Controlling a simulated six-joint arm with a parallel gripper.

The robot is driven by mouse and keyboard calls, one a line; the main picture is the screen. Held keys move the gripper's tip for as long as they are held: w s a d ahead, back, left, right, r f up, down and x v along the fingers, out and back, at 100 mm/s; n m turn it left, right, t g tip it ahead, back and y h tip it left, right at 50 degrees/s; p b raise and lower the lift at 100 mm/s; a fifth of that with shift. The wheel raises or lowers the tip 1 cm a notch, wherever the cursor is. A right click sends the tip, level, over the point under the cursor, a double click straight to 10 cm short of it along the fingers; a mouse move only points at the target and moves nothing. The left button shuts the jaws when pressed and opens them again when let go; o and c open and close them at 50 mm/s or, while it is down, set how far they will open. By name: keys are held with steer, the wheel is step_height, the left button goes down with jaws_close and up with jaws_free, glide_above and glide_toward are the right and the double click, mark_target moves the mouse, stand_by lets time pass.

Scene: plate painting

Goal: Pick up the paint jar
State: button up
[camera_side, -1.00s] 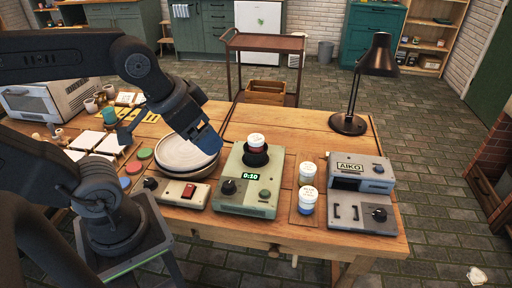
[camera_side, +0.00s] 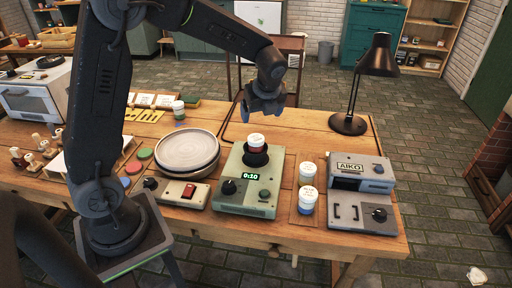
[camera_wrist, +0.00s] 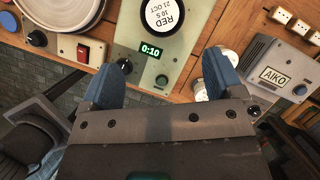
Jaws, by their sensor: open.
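A paint jar (camera_side: 256,143) with a white lid and a red body sits upright in the black holder of the green-grey machine (camera_side: 228,190). In the wrist view the jar's white lid (camera_wrist: 166,14) reads "RED 10 S 21 OCT" and is cut off by the top edge. My gripper (camera_side: 265,112) is above and slightly behind the jar in the side view, apart from it. In the wrist view my gripper (camera_wrist: 168,66) has its two blue fingers spread wide and nothing between them. The machine's display reads 0:10.
Two white-lidded jars stand right of the machine, the nearer one (camera_side: 308,200) with blue on it. Further right is the AIKO box (camera_side: 362,190). A stack of plates (camera_side: 188,152) and a red-switch box (camera_side: 182,192) are left. A black lamp (camera_side: 350,124) stands behind.

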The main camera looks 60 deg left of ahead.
mark_target(256, 138)
steer(key=x, duration=1.4)
steer(key=shift+w, duration=0.15)
steer(key=shift+c, duration=0.2)
steer(key=shift+r, duration=0.1)
steer(key=c, duration=1.1)
